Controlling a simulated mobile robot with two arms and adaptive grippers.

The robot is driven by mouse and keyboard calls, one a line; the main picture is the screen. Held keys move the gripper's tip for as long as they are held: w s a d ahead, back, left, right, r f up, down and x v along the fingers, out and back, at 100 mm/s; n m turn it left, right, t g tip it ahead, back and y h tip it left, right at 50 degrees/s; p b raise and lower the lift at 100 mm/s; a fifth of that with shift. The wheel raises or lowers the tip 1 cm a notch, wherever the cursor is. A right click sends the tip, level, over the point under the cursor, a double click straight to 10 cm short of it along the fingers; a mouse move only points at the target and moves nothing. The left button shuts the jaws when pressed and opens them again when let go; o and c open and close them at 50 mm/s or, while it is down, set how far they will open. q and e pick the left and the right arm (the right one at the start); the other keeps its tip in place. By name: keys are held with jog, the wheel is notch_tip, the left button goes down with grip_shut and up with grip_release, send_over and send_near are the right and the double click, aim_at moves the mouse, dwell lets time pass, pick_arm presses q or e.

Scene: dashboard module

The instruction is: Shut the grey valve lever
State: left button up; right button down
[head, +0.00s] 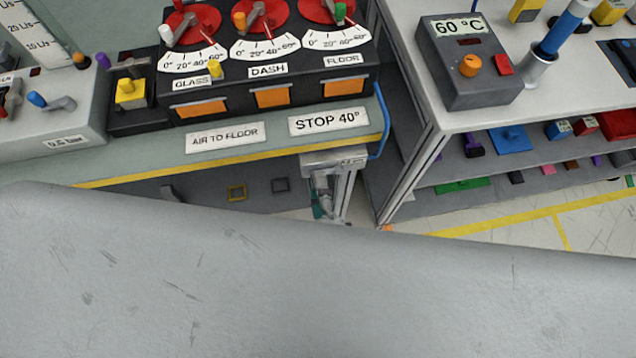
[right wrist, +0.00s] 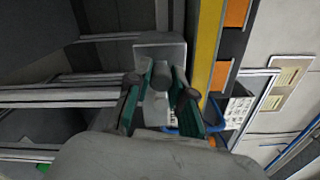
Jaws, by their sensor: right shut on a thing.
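A grey box with a small label (head: 335,157) hangs under the front edge of the bench in the head view. My right gripper (head: 321,206) is just below it, small and partly hidden by the large grey surface in front. In the right wrist view, my right gripper (right wrist: 170,92) has its green-lined fingers on either side of a grey round-ended part, which I take for the grey valve lever (right wrist: 160,82). It stands out from a pale square plate (right wrist: 160,52). The fingers hide most of the lever, so its angle is unclear. My left gripper is out of view.
The bench's yellow front edge (head: 235,153) runs just above the gripper. A blue hose (head: 384,125) curves down beside it. A dark panel with three red dials (head: 265,18) stands on the bench. A white shelf unit (head: 425,145) stands close on the right.

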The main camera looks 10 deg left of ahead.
jog(key=c, duration=1)
grip_release()
jog(key=shift+w, duration=0.1)
jog(key=v, duration=1.2)
jog(key=shift+r, duration=0.1)
jog(key=s+d+f+n+g+h, duration=0.1)
jog(key=d+f+n+g, duration=0.3)
jog(key=f, duration=0.7)
jog(key=d+f+n+g, duration=0.25)
jog(key=f+n, duration=0.35)
jog(key=f, duration=0.4)
jog(key=s+d+f+n+g+h, duration=0.1)
jog(key=d+f+n+g, duration=0.3)
jog(key=f, duration=0.7)
jog(key=s+d+f+n+g+h, duration=0.1)
jog(key=s+d+f+n+g, duration=0.1)
jog(key=s+d+f, duration=0.2)
jog(key=s+d+f+n+g+h, duration=0.1)
jog(key=s+d+f+n, duration=0.1)
jog(key=s+d+f, duration=0.2)
jog(key=s+d+f+n+g+h, duration=0.1)
jog(key=s+d+f+n+g, duration=0.1)
jog(key=s+d+f, duration=0.2)
jog(key=shift+d+f+n+g+h, duration=0.1)
jog(key=shift+d+n+g+h, duration=0.25)
jog(key=shift+d, duration=0.2)
